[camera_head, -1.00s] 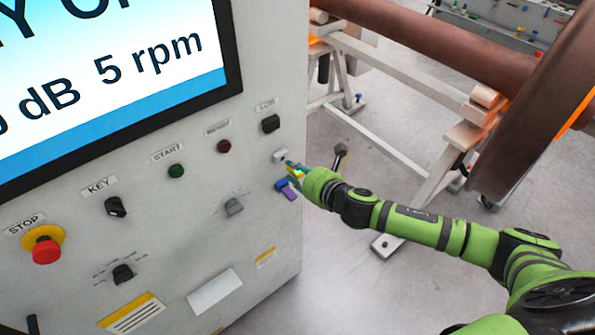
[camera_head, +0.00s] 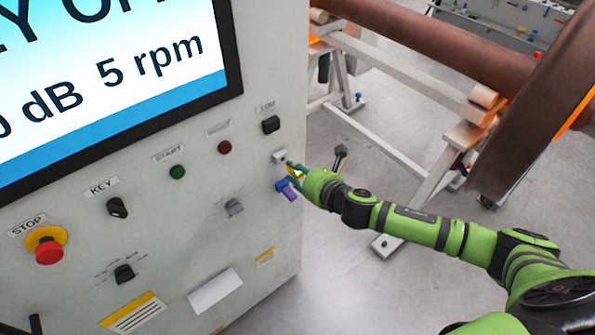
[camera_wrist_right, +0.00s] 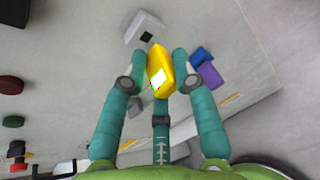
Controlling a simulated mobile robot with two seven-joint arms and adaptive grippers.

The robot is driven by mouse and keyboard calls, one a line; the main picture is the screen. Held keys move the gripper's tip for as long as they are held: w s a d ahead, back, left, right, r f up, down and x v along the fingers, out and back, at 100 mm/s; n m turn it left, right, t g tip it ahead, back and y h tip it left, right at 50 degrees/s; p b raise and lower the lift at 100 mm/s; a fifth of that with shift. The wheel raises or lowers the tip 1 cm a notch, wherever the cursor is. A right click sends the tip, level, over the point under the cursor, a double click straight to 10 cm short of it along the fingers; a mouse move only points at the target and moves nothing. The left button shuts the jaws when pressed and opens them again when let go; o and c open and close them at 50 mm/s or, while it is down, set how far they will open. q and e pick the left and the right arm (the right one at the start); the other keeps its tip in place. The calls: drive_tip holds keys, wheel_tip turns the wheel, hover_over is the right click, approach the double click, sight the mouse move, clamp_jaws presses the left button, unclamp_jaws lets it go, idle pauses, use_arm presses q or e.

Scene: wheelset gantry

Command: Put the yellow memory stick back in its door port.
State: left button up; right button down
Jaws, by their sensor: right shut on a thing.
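The yellow memory stick (camera_wrist_right: 159,72) with a white label sits between the teal fingers of my right gripper (camera_wrist_right: 156,75) in the right wrist view. The right gripper is shut on it, close to the cabinet door. In the head view the right gripper (camera_head: 293,172) mostly covers the stick. A pale port housing (camera_wrist_right: 146,27) with a dark square opening is just beyond the stick's tip; the housing also shows in the head view (camera_head: 280,156). The stick's tip appears apart from the opening, though the exact gap is hard to tell. My left gripper is not in view.
A blue block (camera_wrist_right: 201,55) and a purple piece (camera_wrist_right: 209,75) stick out of the door beside the right finger. A grey knob (camera_head: 234,206), key switch (camera_head: 117,207) and red stop button (camera_head: 48,250) are on the panel.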

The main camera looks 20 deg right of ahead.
drive_tip(key=shift+w+a, duration=0.25)
drive_tip(key=shift+w, duration=0.4)
drive_tip(key=shift+w+a, duration=0.2)
drive_tip(key=shift+w, duration=0.4)
drive_tip(key=c, duration=0.9)
unclamp_jaws()
drive_tip(key=shift+s, duration=0.1)
drive_tip(key=v, duration=1.2)
